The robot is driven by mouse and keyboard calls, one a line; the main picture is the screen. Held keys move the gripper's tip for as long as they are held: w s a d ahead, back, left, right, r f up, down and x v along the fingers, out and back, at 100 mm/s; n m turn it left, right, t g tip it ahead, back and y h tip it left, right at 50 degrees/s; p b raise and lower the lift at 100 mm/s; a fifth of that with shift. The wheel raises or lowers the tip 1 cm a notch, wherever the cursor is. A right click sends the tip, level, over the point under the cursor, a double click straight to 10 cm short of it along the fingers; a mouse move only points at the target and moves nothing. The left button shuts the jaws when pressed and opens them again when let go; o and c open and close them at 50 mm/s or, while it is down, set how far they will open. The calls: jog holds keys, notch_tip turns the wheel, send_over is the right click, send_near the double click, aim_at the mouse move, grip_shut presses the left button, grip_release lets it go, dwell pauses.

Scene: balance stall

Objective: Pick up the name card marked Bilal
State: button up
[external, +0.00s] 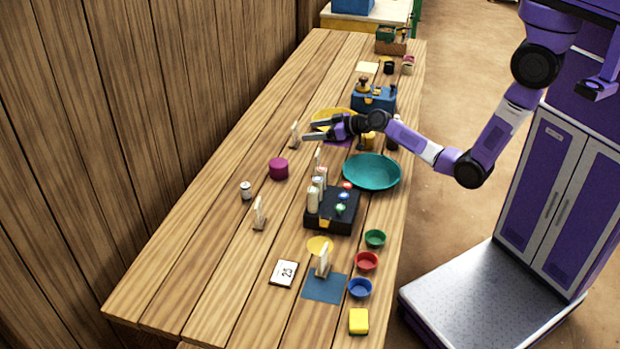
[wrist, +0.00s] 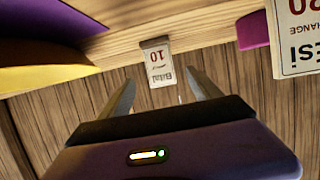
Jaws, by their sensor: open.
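The name card marked Bilal (wrist: 157,62), a small white card with a 10 on it, appears upside down in the wrist view, between and just beyond my fingertips. In the external view, a small standing card (external: 295,133) just left of my fingertips appears to be the same one; its writing is too small to read there. My gripper (external: 306,131) is open and empty, reaching left over the table at about the card's height. It also shows in the wrist view (wrist: 161,78), one finger on each side of the card. I cannot tell whether the fingers overlap the card in depth.
A card marked Esi (wrist: 300,35) is close at the right of the wrist view. A wooden wall (external: 130,120) runs behind the table.

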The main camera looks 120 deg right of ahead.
aim_at(296, 136)
jog(key=shift+s+d+f+y, duration=0.2)
jog(key=shift+f+y, duration=0.1)
jog(key=shift+f, duration=0.45)
jog(key=shift+w+d+f+n, duration=0.2)
jog(key=shift+w+d+n, duration=0.05)
jog(key=shift+n, duration=0.05)
jog(key=shift+w+r+p+x, duration=0.1)
jog(key=shift+p+x, duration=0.05)
jog(key=shift+x, duration=1.6)
jog(key=shift+w+r+p+x, duration=0.1)
jog(key=shift+p+x, duration=0.05)
jog(key=shift+x, duration=1.6)
jog(key=shift+a, duration=0.1)
jog(key=shift+c, duration=0.4)
jog(key=c, duration=1.4)
jog(key=shift+r, duration=0.1)
